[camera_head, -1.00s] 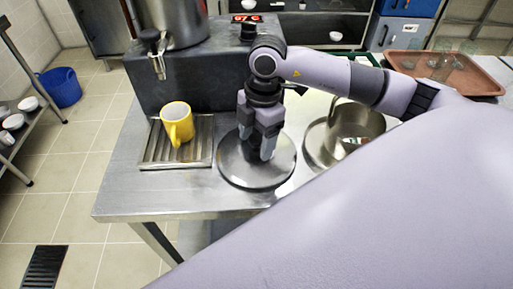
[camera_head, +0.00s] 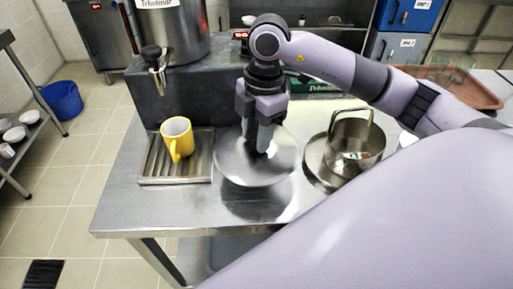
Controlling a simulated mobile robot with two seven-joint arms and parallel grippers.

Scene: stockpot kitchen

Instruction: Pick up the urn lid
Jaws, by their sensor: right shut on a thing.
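The urn lid (camera_head: 232,165) is a round, shiny metal disc near the middle of the steel table. My right gripper (camera_head: 264,146) points down over its centre and is shut on it; the fingers hide the part they grip. The lid is held above the table top, with a dark shadow or reflection below its near edge. The urn (camera_head: 176,32) is a steel cylinder with a tap, standing on a dark base behind and to the left; its top is out of view. My left gripper is not in view.
A yellow mug (camera_head: 177,139) stands on the drip grate (camera_head: 150,170) left of the lid. A steel pot with a tall handle (camera_head: 352,150) stands close on the right. A brown tray (camera_head: 478,95) with glasses is at the back right. The table's front edge (camera_head: 160,232) is clear.

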